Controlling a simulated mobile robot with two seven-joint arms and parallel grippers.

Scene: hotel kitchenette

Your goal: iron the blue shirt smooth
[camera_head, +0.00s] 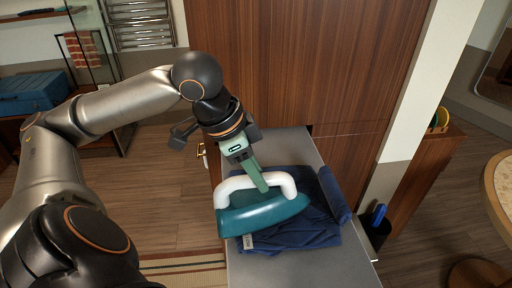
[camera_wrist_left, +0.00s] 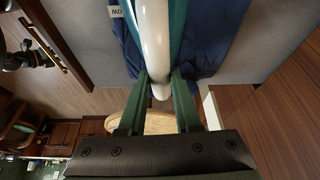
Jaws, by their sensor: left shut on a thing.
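The blue shirt (camera_head: 318,232) lies on the grey board (camera_head: 300,268). A teal iron (camera_head: 262,216) with a white handle (camera_head: 230,186) is over the shirt; whether its sole touches the cloth cannot be told. My left gripper (camera_head: 263,186) is shut on the iron's handle from above. In the left wrist view, its two green fingers (camera_wrist_left: 160,84) stand on either side of the white handle (camera_wrist_left: 156,40), with blue cloth (camera_wrist_left: 212,30) beneath. A white tag (camera_head: 248,242) shows at the shirt's near left edge. The iron hides part of the shirt. My right gripper is not in view.
A rolled dark blue cloth part (camera_head: 335,194) lies along the board's right edge. A dark holder (camera_head: 376,230) with a blue item stands right of the board. A wooden cabinet (camera_head: 300,60) rises behind. A round table (camera_head: 502,190) is at far right.

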